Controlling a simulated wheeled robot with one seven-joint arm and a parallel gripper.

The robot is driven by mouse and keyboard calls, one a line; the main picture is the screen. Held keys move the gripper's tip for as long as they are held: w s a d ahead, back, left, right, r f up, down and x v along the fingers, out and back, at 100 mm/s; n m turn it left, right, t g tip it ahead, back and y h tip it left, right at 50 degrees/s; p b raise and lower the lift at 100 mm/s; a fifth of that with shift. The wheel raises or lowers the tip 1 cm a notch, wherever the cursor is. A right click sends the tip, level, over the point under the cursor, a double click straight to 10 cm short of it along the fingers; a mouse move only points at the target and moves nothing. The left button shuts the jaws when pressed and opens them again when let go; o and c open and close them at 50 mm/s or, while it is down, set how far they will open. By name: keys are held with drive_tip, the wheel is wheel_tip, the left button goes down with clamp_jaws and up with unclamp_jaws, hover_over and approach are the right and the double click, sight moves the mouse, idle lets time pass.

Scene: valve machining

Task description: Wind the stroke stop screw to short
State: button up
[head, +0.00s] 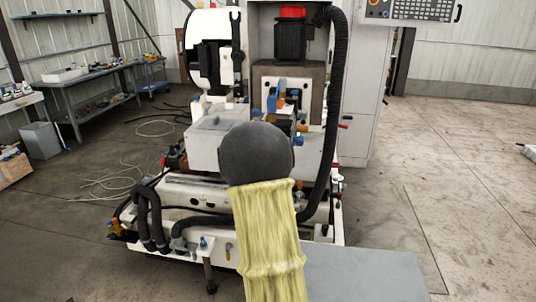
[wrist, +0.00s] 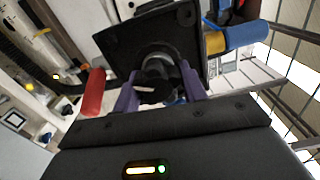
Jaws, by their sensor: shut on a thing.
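In the wrist view, the two purple fingers of my gripper (wrist: 158,88) are closed around a dark, round screw head (wrist: 158,66), which looks like the stroke stop screw. It sits under a black square block (wrist: 122,42), and its threads and setting are hidden. In the head view, my dark round arm joint and yellow sleeve cover the gripper and the screw. The white valve machine (head: 215,142) stands in front of me, with a small blue part (head: 272,103) at its middle.
A red handle (wrist: 93,93) is close left of the fingers, and a blue and yellow handle (wrist: 232,38) is at upper right. A thick black hose (head: 335,100) runs down the machine's right side. Cables (head: 115,180) lie on the floor at left. The right floor is mostly open.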

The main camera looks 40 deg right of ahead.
drive_tip(key=shift+f+m+b, duration=0.2)
drive_tip(key=shift+m+b, duration=1.2)
drive_tip(key=shift+b, duration=0.75)
drive_tip(key=shift+w+a+r, duration=0.1)
drive_tip(key=shift+m+b, duration=1.6)
drive_tip(key=shift+b, duration=0.9)
drive_tip(key=shift+m+b, duration=1)
drive_tip(key=shift+b, duration=0.35)
drive_tip(key=shift+m+b, duration=1.9)
drive_tip(key=shift+b, duration=0.75)
drive_tip(key=o, duration=1.3)
drive_tip(key=shift+o, duration=0.3)
